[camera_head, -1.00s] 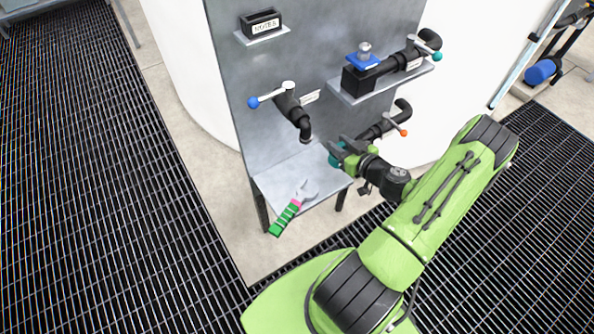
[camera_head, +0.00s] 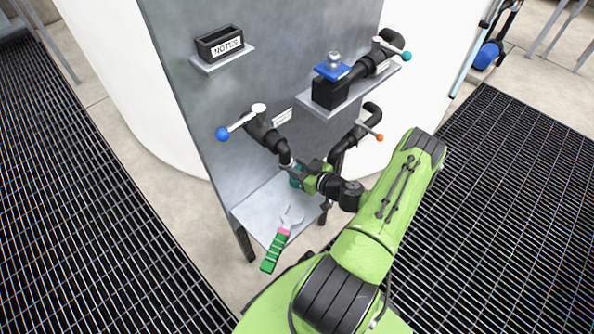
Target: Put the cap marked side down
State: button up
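My gripper (camera_head: 303,172) is beside the open lower end of the elbow pipe under the blue-knobbed valve, above the lower metal shelf. A small teal piece (camera_head: 296,180), which looks like the cap, sits between its fingers, and the gripper appears shut on it. The fingers cover much of the piece, and its marked side cannot be made out. The black elbow pipe (camera_head: 284,155) ends very close to the teal piece; I cannot tell whether they touch.
A wrench with a green and pink handle (camera_head: 272,252) lies over the front edge of the lower shelf (camera_head: 255,212). Valves with blue (camera_head: 223,134), teal (camera_head: 406,56) and orange (camera_head: 380,138) knobs stick out. A blue block (camera_head: 332,71) and a NOTES box (camera_head: 219,43) sit above.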

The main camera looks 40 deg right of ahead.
jog(key=shift+r, duration=0.1)
jog(key=o, duration=1.1)
jog(key=p+v, duration=0.3)
jog(key=v, duration=0.9)
jog(key=shift+p, duration=0.35)
